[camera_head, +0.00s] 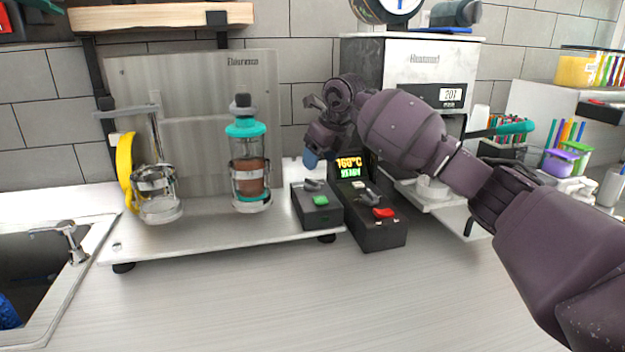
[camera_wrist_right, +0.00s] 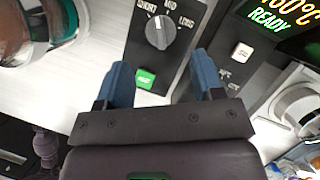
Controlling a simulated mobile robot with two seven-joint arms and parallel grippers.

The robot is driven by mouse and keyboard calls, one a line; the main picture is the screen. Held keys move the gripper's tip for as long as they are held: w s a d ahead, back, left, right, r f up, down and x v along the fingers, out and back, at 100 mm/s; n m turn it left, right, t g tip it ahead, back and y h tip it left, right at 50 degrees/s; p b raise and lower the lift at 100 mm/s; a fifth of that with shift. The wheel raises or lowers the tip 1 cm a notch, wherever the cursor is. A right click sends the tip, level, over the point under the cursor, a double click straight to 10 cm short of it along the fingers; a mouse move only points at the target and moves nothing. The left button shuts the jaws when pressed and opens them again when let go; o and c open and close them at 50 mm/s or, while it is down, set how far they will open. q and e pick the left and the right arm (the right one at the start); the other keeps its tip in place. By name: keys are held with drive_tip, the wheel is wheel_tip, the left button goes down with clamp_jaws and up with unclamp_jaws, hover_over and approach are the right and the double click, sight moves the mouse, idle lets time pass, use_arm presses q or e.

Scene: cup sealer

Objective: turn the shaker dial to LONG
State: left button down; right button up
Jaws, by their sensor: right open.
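The shaker dial (camera_wrist_right: 160,31) is a grey round knob on a dark control box (camera_wrist_right: 141,52). SHORT, MID and LONG are printed around its far side, with LONG on the right; I cannot tell for sure which label its pointer faces. A green button (camera_wrist_right: 146,78) sits below the dial. In the head view the box (camera_head: 317,207) stands at the machine's right end, with the dial (camera_head: 313,185) on top. My right gripper (camera_wrist_right: 160,80) is open and empty, its blue fingers apart and short of the dial; in the head view it hangs above and behind the box (camera_head: 310,158). My left gripper is out of view.
A teal-lidded shaker cup (camera_head: 246,130) stands in a metal holder left of the box. A second dark box (camera_head: 378,234) with a red switch and a lit 160°C READY display (camera_head: 349,167) adjoins on the right. The front counter (camera_head: 260,300) is clear.

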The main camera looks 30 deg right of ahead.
sight(312, 179)
drive_tip(key=x, duration=0.6)
drive_tip(key=shift+w+f+b, duration=0.15)
drive_tip(key=shift+f+b, duration=0.2)
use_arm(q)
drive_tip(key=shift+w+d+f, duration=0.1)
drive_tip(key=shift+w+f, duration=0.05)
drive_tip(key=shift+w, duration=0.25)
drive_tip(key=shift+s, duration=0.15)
use_arm(e)
drive_tip(key=c, duration=0.8)
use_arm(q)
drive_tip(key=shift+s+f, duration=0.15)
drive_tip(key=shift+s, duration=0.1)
use_arm(e)
drive_tip(key=shift+r, duration=0.1)
